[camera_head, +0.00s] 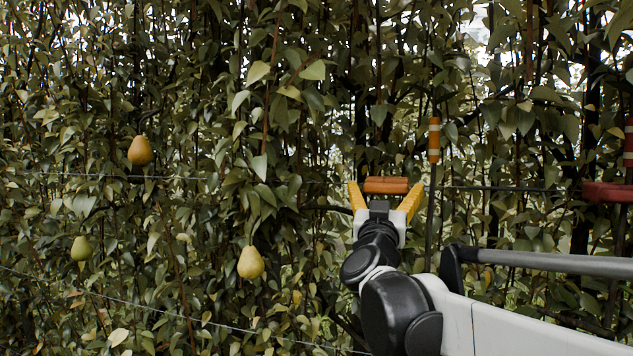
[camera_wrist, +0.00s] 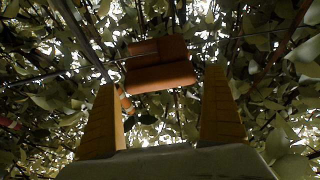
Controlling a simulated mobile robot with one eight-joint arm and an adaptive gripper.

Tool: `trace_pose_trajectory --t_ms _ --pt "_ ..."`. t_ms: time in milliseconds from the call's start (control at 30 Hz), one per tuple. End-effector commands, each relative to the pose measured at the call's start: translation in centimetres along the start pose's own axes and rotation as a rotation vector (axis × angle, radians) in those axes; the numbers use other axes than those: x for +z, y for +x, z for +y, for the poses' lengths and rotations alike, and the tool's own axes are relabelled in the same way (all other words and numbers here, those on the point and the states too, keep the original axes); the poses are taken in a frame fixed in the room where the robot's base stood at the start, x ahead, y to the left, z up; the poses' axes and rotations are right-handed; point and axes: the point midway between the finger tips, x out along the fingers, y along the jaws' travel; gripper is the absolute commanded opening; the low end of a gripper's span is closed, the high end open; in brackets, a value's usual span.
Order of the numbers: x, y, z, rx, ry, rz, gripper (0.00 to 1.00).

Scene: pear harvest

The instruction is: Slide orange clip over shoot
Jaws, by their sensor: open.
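The orange clip (camera_head: 386,185) lies level, like a short bar, at the tips of my gripper in the head view. In the wrist view the orange clip (camera_wrist: 160,77) shows as a block with a second orange part behind it, just beyond and between the fingertips. My gripper (camera_head: 385,189) has its two yellow fingers spread; it also shows in the wrist view (camera_wrist: 160,82). I cannot tell whether a finger touches the clip. An upright shoot (camera_head: 429,215) with an orange and white banded tip (camera_head: 434,140) stands right of the gripper.
A red clip (camera_head: 608,192) sits at the right edge by a red banded marker (camera_head: 628,143). Yellow pears (camera_head: 140,151) (camera_head: 250,263) and a greener one (camera_head: 81,248) hang at left. Dense leaves and thin wires fill the background.

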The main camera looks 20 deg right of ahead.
Motion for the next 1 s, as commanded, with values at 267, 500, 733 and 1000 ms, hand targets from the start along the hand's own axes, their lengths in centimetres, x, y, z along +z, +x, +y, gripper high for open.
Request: trace_pose_trajectory --t_ms 267,500,733,1000 --pt "0.0 1.6 0.0 -0.001 -0.001 0.0 1.0" --pt "0.0 1.5 0.0 -0.001 -0.001 0.0 0.82" --pt "0.1 1.5 0.0 -0.001 -0.001 -0.001 0.44" --pt "0.1 1.5 4.2 0.003 -0.002 0.0 0.44"
